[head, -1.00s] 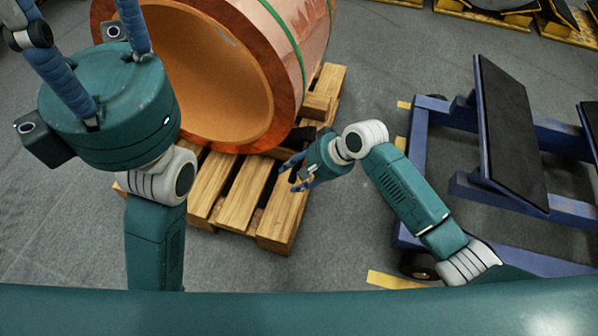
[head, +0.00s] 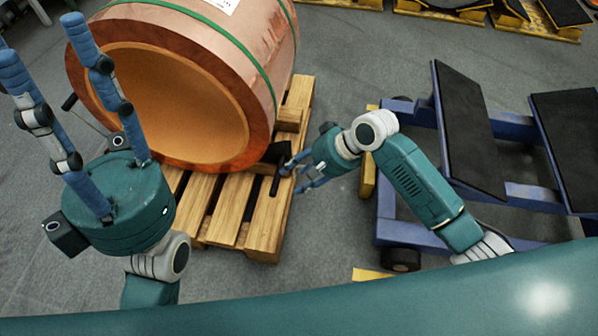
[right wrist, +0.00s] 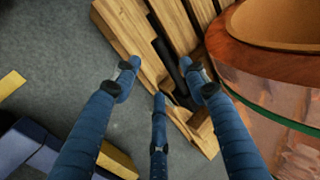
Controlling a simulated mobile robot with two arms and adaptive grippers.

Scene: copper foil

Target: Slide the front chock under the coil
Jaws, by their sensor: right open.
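The copper coil (head: 262,45) lies on its side on the wooden pallet (head: 262,222), its open bore facing me. A black chock (head: 279,152) with a dark handle (head: 275,184) is at the coil's lower right, on the pallet. It also shows as dark bars in the right wrist view (right wrist: 164,62). My right gripper (head: 294,172) is open beside the handle, its fingers spread. In the right wrist view the right gripper (right wrist: 160,90) has the dark bars just beyond its fingertips; contact cannot be told. My left gripper (head: 45,45) is open and empty, in front of the coil's left side.
A blue cart (head: 412,232) with black sloped pads (head: 468,130) stands to the right.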

